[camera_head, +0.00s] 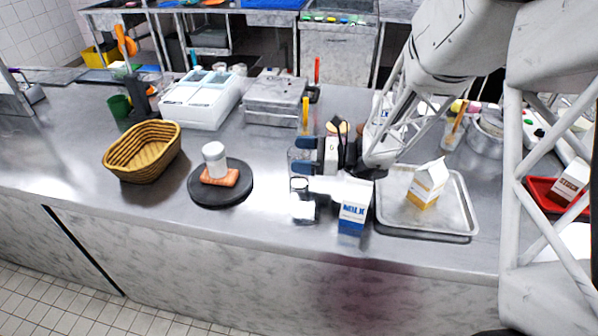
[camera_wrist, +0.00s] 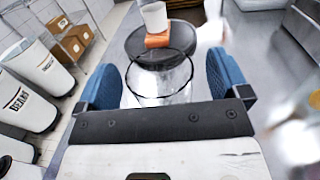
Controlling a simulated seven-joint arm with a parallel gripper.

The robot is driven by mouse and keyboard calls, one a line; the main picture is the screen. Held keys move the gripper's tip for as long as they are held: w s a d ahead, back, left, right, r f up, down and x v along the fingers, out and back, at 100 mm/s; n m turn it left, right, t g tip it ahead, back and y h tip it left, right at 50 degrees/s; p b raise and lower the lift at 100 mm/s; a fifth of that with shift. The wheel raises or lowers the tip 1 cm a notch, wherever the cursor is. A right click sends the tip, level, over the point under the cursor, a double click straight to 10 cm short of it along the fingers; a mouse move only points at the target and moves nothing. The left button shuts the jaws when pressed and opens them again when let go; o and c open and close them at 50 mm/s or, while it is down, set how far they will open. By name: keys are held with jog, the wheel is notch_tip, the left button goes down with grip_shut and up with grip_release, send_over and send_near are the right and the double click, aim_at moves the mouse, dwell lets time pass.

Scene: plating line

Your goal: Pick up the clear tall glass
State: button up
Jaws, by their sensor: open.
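The clear tall glass (camera_wrist: 160,88) shows in the wrist view as a transparent body with a dark round rim. It stands between the two blue fingers of my gripper (camera_wrist: 162,75), with no clear contact on either side. In the head view my gripper (camera_head: 303,155) is open, its blue fingertips pointing left above the counter. The glass is hard to make out there, being see-through and partly hidden by the fingers.
A milk carton (camera_head: 354,207) stands close in front of my gripper. A metal tray (camera_head: 452,222) with another carton (camera_head: 427,183) lies to the right. A round black board (camera_head: 206,197) with a white cup (camera_head: 214,158) and a wicker basket (camera_head: 142,152) stand left.

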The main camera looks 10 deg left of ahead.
jog(key=shift+a, duration=0.4)
dwell(0.3)
jog(key=c, duration=1.4)
